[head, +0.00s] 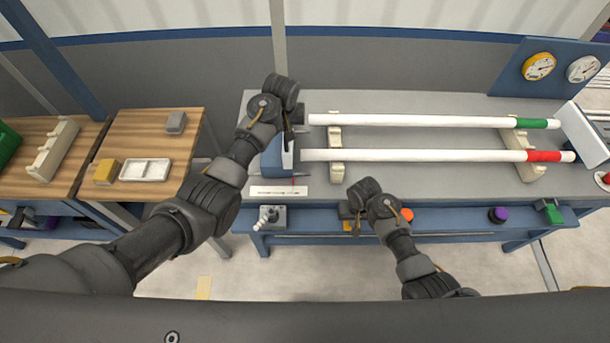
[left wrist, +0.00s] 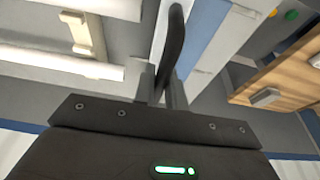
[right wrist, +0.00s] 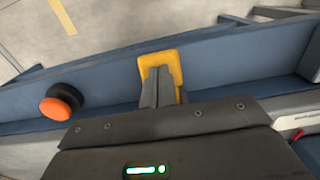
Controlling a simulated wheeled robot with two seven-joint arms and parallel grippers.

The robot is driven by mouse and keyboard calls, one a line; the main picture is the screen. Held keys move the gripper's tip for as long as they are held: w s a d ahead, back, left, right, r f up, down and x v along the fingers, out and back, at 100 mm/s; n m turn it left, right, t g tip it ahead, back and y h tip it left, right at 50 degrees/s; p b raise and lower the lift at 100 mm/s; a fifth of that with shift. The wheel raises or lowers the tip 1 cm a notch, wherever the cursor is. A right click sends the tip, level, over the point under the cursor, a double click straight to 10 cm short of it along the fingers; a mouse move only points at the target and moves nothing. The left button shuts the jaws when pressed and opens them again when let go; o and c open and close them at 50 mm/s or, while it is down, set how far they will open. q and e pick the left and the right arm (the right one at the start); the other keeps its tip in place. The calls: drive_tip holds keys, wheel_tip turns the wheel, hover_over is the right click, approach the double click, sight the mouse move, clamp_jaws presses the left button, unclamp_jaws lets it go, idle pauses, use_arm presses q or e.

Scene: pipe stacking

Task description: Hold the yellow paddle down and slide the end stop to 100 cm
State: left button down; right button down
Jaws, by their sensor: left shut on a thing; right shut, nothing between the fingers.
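The yellow paddle (right wrist: 160,64) is on the blue front rail, partly hidden under my right gripper (right wrist: 160,88); a bit of it shows in the head view (head: 348,226). The right fingers are shut and empty over the paddle; I cannot tell how hard they touch it. The end stop (head: 274,157) is a blue block with a white face on the bench's left part. My left gripper (head: 289,132) is shut on its dark curved handle (left wrist: 175,42). A white scale strip (head: 278,191) lies in front of the end stop with a thin red pointer; its numbers are unreadable.
Two white pipes, one green-banded (head: 420,121) and one red-banded (head: 430,155), lie on cream supports, their left ends near the end stop. An orange button (head: 406,215), a purple knob (head: 498,214) and a small lever box (head: 272,217) are along the front rail.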

drive_tip(key=shift+r, duration=1.95)
use_arm(q)
drive_tip(key=c, duration=1.2)
unclamp_jaws()
drive_tip(key=shift+w+a+f, duration=0.1)
drive_tip(key=shift+w+f, duration=0.05)
drive_tip(key=shift+w, duration=0.05)
use_arm(e)
drive_tip(key=shift+w, duration=0.25)
use_arm(q)
drive_tip(key=shift+o, duration=0.2)
drive_tip(key=shift+s, duration=0.1)
use_arm(e)
drive_tip(key=shift+s, duration=0.1)
use_arm(q)
drive_tip(key=shift+s+r, duration=0.1)
drive_tip(key=shift+r, duration=0.5)
drive_tip(key=shift+v, duration=3)
